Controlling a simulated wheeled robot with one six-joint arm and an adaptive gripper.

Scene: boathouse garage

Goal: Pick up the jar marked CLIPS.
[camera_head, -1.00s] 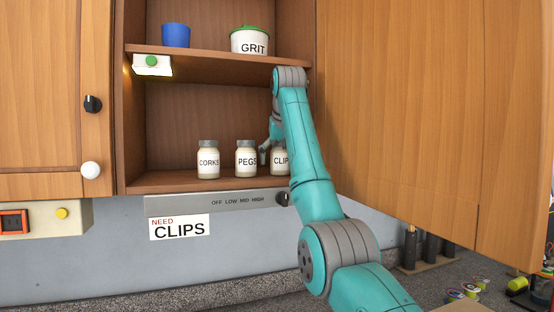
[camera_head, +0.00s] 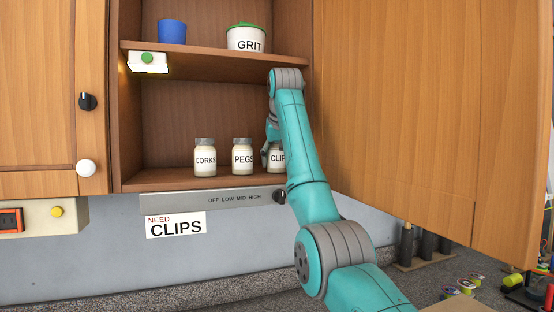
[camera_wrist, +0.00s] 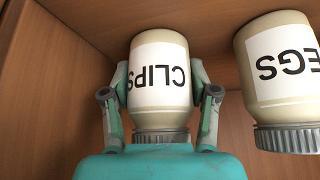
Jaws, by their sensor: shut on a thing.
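The jar marked CLIPS (camera_head: 276,158) stands on the lower cupboard shelf, at the right end of a row of jars. My arm hides its right part in the head view. In the wrist view the CLIPS jar (camera_wrist: 160,82) appears upside down between my two fingers. My gripper (camera_wrist: 163,95) is shut on it, with one finger against each side. In the head view my gripper (camera_head: 266,150) is partly hidden behind my arm. A sign (camera_head: 176,225) below the shelf reads NEED CLIPS.
The PEGS jar (camera_head: 242,157) stands close to the left of the CLIPS jar, and the CORKS jar (camera_head: 205,158) is further left. The upper shelf (camera_head: 210,56) holds a blue cup (camera_head: 172,32) and a GRIT pot (camera_head: 246,38). The open cupboard door (camera_head: 400,110) stands to the right.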

